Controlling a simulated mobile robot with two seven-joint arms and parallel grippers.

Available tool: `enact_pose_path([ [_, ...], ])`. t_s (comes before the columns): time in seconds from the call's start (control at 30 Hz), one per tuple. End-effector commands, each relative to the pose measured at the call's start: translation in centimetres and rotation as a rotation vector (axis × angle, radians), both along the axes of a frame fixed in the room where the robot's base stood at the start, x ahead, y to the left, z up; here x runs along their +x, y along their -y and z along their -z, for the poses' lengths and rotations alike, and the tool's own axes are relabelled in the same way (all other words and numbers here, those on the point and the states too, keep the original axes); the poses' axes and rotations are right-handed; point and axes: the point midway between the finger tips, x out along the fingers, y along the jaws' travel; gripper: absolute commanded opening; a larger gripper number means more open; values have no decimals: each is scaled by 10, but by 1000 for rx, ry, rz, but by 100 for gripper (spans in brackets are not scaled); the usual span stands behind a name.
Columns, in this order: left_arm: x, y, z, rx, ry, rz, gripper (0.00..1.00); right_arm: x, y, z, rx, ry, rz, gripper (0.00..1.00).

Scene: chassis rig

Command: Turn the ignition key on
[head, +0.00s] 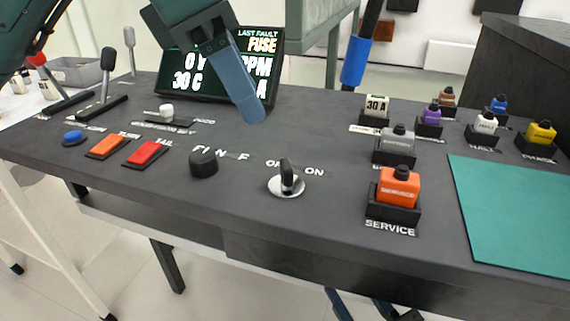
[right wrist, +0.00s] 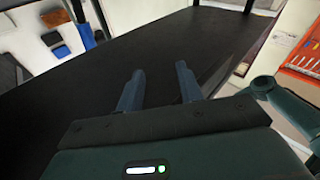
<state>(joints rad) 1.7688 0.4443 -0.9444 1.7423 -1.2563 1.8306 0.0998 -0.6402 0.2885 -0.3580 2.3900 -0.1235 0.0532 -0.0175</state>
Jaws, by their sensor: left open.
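The black ignition key (head: 286,176) stands in a round silver plate (head: 287,187) near the console's front edge in the head view. The labels OFF and ON are behind it, OFF partly hidden by the key. I cannot tell its exact turn angle. My left gripper (head: 243,92) is open and empty, above and behind the key, pointing down in front of the display. One blue finger shows clearly. It is apart from the key. My right gripper (right wrist: 158,85) shows in the right wrist view with its two blue fingers apart and nothing between them.
A black knob (head: 203,163) and red (head: 147,153) and orange (head: 107,146) switches lie left of the key. An orange SERVICE block (head: 398,186) stands to the right, near a green mat (head: 515,215). The display (head: 265,70) stands behind. Bare console surrounds the key.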

Motion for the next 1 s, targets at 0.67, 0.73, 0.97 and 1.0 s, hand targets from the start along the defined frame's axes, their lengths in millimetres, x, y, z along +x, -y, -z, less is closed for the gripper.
enact_pose_path([
  [0.67, 8, 39, 95, -2, -2, 3, 51, 1, -6, 4, 98, 0, -42, 36],
  [0.73, 8, 39, 96, -2, -2, 3, 51, 1, -6, 2, 101, 2, -43, 36],
  [0.97, 8, 39, 96, -2, -2, 3, 48, 0, -6, -2, 106, 10, -46, 36],
  [1.0, 8, 39, 95, -2, -2, 3, 44, 0, -7, -2, 105, 10, -47, 36],
])
